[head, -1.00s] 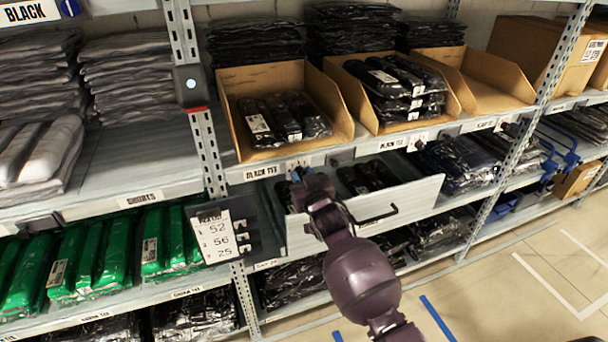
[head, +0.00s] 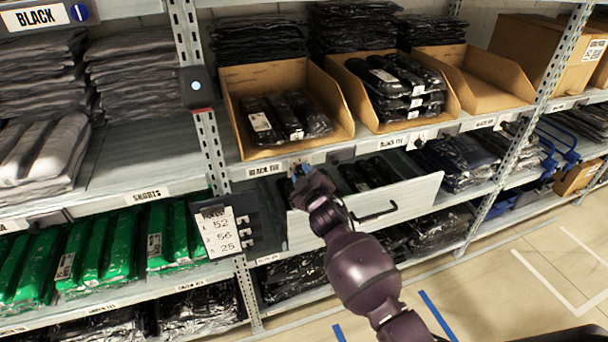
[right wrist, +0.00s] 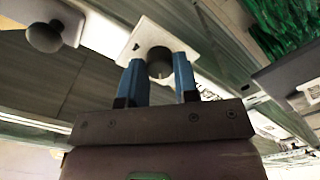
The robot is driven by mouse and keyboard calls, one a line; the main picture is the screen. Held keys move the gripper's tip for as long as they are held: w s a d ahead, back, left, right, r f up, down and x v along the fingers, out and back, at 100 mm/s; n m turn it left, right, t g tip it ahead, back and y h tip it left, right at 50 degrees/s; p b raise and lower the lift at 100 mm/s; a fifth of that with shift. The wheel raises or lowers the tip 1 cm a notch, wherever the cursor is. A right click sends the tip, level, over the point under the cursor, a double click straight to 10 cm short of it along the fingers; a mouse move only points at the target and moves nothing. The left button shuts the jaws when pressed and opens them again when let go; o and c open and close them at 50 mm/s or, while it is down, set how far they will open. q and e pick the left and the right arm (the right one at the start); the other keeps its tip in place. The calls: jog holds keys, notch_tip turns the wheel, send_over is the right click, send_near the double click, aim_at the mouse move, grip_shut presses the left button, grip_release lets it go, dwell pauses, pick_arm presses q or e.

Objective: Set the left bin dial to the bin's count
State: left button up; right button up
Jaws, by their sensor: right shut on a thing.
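The left bin (head: 340,125) is an open cardboard bin on the shelf, holding a few black wrapped packs (head: 285,118). Its dial (right wrist: 160,62) is a dark round knob on a white plate (right wrist: 150,38) at the shelf edge. In the head view my right gripper (head: 298,172) covers most of that dial below the bin. In the right wrist view the blue fingers of the right gripper (right wrist: 158,78) sit on either side of the knob and are shut on it. The dial's pointer and marks cannot be read. My left gripper is not in view.
A middle bin (head: 448,110) holds several black packs; the right bin (head: 500,75) is empty. A second knob (right wrist: 45,37) sits along the edge. A pulled-out drawer (head: 415,200) is beside my right arm. A number card (head: 220,232) hangs at left.

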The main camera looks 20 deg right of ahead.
dwell(0.6)
jog(key=o, duration=0.9)
jog(key=s+p, duration=0.1)
jog(key=s, duration=0.9)
jog(key=shift+s+d, duration=0.15)
jog(key=shift+s, duration=0.25)
